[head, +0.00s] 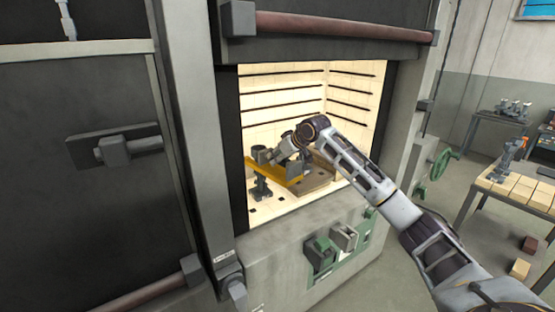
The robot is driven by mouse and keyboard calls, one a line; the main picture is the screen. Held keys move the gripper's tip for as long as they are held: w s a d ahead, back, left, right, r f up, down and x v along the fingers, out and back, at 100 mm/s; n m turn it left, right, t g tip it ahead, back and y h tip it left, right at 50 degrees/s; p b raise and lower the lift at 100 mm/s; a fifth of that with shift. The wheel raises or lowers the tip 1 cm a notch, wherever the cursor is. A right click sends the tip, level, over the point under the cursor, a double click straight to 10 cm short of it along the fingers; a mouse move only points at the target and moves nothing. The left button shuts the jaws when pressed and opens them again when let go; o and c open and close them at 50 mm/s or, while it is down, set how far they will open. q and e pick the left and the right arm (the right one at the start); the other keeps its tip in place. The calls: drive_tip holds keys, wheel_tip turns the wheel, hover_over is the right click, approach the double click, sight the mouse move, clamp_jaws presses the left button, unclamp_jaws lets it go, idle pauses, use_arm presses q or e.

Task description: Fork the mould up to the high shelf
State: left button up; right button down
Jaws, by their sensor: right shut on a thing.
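My right arm reaches from the lower right into the lit opening of the kiln (355,115). My right gripper (280,154) is inside, small and partly hidden by its own wrist. It is shut on what looks like the yellow fork (268,171), whose grip is hard to make out. A small dark grey cup-like thing, perhaps the mould (260,155), shows at the yellow piece's left end; I cannot tell whether it rests on it. A dark stand (261,188) is below. My left gripper is out of view.
A brown block (318,182) lies on the kiln floor right of the yellow piece. Dark rods (285,86) line the pale walls. The kiln's side frame (190,130) and sill (300,211) bound the opening. A table with pale blocks (520,190) stands at right.

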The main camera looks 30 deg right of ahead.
drive_tip(key=shift+r, duration=3.3)
drive_tip(key=shift+r, duration=1.6)
drive_tip(key=shift+s, duration=0.1)
